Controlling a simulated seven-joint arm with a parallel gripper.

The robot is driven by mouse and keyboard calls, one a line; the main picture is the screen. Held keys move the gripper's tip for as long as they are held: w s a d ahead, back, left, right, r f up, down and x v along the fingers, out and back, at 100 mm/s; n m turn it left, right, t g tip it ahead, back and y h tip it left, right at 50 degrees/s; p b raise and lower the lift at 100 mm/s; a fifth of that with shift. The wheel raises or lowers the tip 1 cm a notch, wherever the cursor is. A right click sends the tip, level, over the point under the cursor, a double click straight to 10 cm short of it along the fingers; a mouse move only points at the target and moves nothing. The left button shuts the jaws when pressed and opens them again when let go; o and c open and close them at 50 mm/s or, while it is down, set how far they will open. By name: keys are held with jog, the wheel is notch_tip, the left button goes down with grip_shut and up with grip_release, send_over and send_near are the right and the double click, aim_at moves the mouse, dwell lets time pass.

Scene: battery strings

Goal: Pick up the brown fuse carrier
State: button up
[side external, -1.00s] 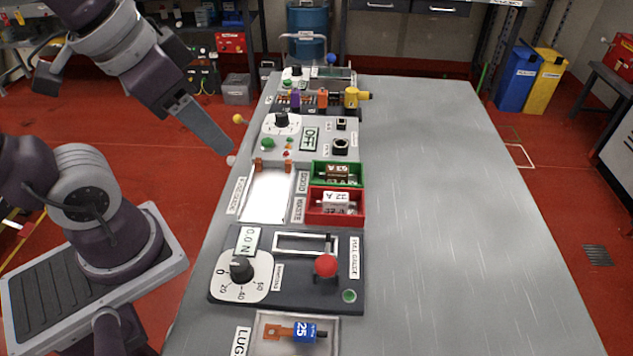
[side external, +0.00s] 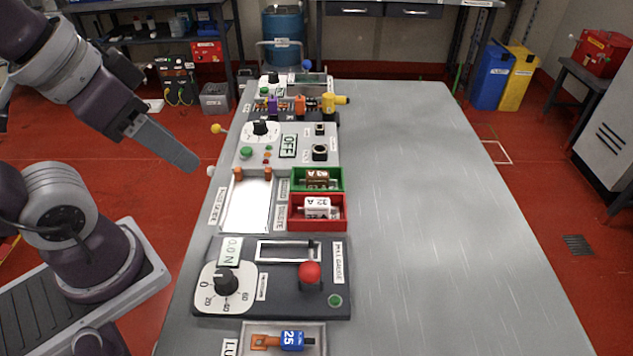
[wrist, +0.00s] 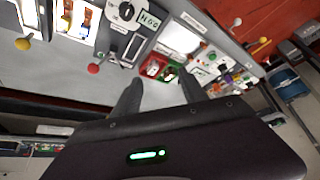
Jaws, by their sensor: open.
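The brown fuse carrier (side external: 317,179) lies in the green bin (side external: 339,186), label upward, beyond the red bin. The green bin also shows small in the wrist view (wrist: 178,69), with a dark item inside. My gripper (side external: 193,164) is in the air left of the bench, well apart from the carrier. In the wrist view my gripper (wrist: 161,93) has its two fingers spread with nothing between them.
The red bin (side external: 341,224) holds a white carrier (side external: 317,207) marked 32 A. A pale plate (side external: 249,204) with orange posts lies left of the bins. A pull gauge panel (side external: 275,308) with a red knob (side external: 309,272) stands nearer. The bench's right side (side external: 420,220) is clear.

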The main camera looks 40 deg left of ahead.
jog(key=c, duration=0.3)
